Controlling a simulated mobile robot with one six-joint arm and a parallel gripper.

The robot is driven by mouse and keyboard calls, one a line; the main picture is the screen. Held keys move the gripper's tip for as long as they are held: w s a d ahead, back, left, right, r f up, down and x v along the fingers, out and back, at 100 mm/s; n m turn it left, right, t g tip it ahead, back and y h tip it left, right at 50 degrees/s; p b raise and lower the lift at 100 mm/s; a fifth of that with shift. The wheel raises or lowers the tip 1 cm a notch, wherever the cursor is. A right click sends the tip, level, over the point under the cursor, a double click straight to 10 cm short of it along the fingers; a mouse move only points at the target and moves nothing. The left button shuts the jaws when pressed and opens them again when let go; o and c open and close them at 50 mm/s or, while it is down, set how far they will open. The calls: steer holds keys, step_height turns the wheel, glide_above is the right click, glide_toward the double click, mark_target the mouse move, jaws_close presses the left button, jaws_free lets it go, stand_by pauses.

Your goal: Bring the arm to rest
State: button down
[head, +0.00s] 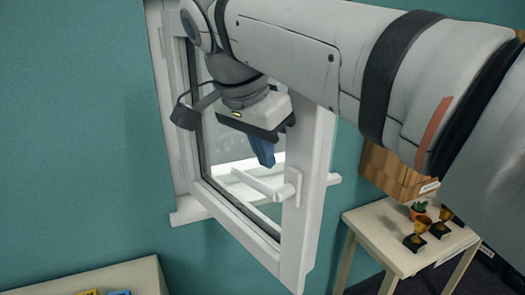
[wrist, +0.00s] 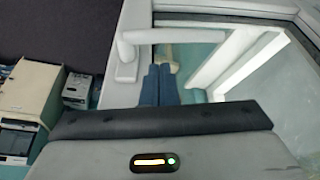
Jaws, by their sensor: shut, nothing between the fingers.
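My gripper (head: 264,158) hangs in front of the open window sash, its blue fingers together and pointing down. Nothing shows between the fingers. In the wrist view the blue fingertips (wrist: 159,72) lie side by side close to the white window handle (wrist: 127,55). In the head view the handle (head: 262,186) sticks out from the sash just below the fingertips; I cannot tell whether they touch. The white sash (head: 305,190) stands swung away from the window frame (head: 172,80). My arm reaches across the upper right and hides part of the window.
A small table (head: 372,232) at the right bears gold trophies (head: 416,236) and a potted plant (head: 418,209). Another table (head: 125,278) shows at the lower left. The teal wall (head: 75,130) at the left is bare.

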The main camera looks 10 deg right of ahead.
mark_target(283, 200)
steer(key=p+v, duration=0.4)
steer(key=v, duration=0.3)
steer(key=s+d+f, duration=0.1)
steer(key=s+f, duration=0.1)
steer(key=f, duration=0.1)
steer(key=s+d+f+g+y+b, duration=0.1)
steer(key=f, duration=0.3)
steer(key=s+d+f+n+y, duration=0.1)
steer(key=s+f, duration=0.1)
steer(key=f, duration=0.1)
steer(key=shift+s+d+f+g, duration=0.25)
steer(key=shift+s+d+g, duration=0.05)
steer(key=shift+s, duration=0.05)
steer(key=d+f+n+t+b, duration=0.1)
steer(key=d+f+n+b, duration=0.1)
steer(key=f, duration=0.8)
steer(key=d+f+n+t+y+b, duration=0.1)
steer(key=d+f+n, duration=0.4)
steer(key=f, duration=0.5)
steer(key=shift+s+d+n+b, duration=0.15)
steer(key=shift+d+n+b, duration=0.2)
steer(key=shift+n, duration=0.65)
steer(key=shift+a, duration=0.1)
steer(key=shift+t, duration=0.4)
step_height(283, 200, up, 5)
steer(key=p, duration=0.4)
steer(key=shift+s, duration=0.15)
